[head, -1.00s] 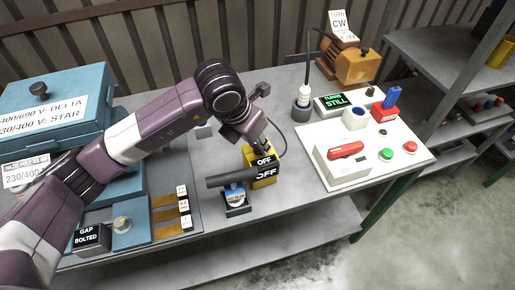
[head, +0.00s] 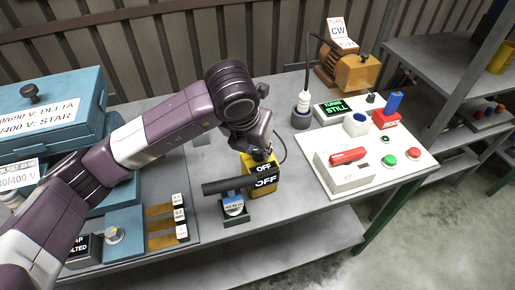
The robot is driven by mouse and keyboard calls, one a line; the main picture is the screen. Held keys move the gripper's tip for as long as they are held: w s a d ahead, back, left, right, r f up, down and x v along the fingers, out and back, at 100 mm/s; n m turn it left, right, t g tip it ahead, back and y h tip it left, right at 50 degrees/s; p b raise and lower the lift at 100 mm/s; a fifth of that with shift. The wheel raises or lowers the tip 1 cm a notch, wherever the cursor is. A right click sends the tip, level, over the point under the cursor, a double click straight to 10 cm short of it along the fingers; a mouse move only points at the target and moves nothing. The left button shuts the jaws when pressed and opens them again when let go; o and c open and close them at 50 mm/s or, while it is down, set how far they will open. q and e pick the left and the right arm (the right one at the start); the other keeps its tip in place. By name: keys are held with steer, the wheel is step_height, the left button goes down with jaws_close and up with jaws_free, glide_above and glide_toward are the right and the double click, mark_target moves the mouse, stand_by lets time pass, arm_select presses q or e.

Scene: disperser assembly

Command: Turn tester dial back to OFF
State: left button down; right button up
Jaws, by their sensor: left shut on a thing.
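The tester is a yellow box (head: 263,187) on the bench, with two black labels reading OFF on its top and front. My left gripper (head: 260,154) reaches down onto the top of the tester. It is shut on the dial there, which the gripper and wrist mostly hide, so I cannot read the dial's position. A dark cable runs from behind the tester. My right gripper is not in view.
A dark cylinder (head: 228,185) lies just left of the tester, above a small green holder (head: 236,218). A blue motor box (head: 50,115) stands left. A white control panel (head: 405,167) with buttons and a TURNS STILL display (head: 336,108) is right.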

arm_select(q)
steer(key=c, duration=1.7)
jaws_free()
steer(key=shift+o, duration=0.2)
steer(key=v, duration=1.2)
steer(key=shift+s, duration=0.1)
